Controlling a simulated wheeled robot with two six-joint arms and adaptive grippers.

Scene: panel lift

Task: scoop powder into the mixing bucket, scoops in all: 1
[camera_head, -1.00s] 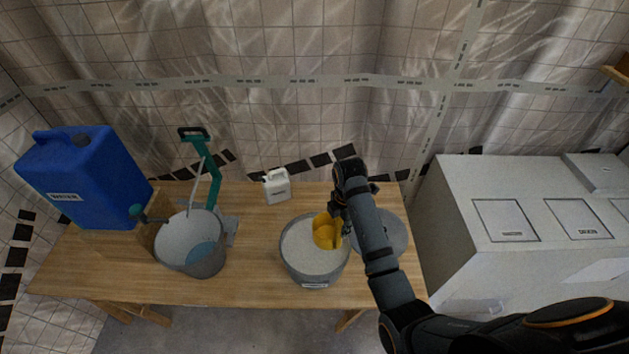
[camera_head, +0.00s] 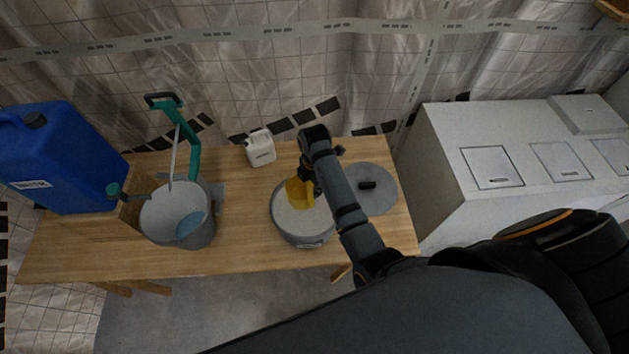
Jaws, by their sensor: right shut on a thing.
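The powder bucket (camera_head: 299,237) is a grey round tub of pale powder (camera_head: 298,218) on the wooden table. My right gripper (camera_head: 310,183) is shut on the yellow scoop (camera_head: 296,191), which is over the back part of the powder bucket. The arm hides part of the scoop, and I cannot tell whether it holds powder or touches the powder. The mixing bucket (camera_head: 162,226) stands to the left with some bluish liquid (camera_head: 190,224) inside. A teal stand (camera_head: 193,153) with a thin rod rises behind it. My left gripper is not in view.
A grey lid (camera_head: 373,199) with a dark knob lies right of the powder bucket. A small white canister (camera_head: 260,149) stands behind. A blue water container (camera_head: 62,160) is at the left. White cabinets (camera_head: 451,184) stand right of the table. Bare tabletop (camera_head: 242,239) lies between the buckets.

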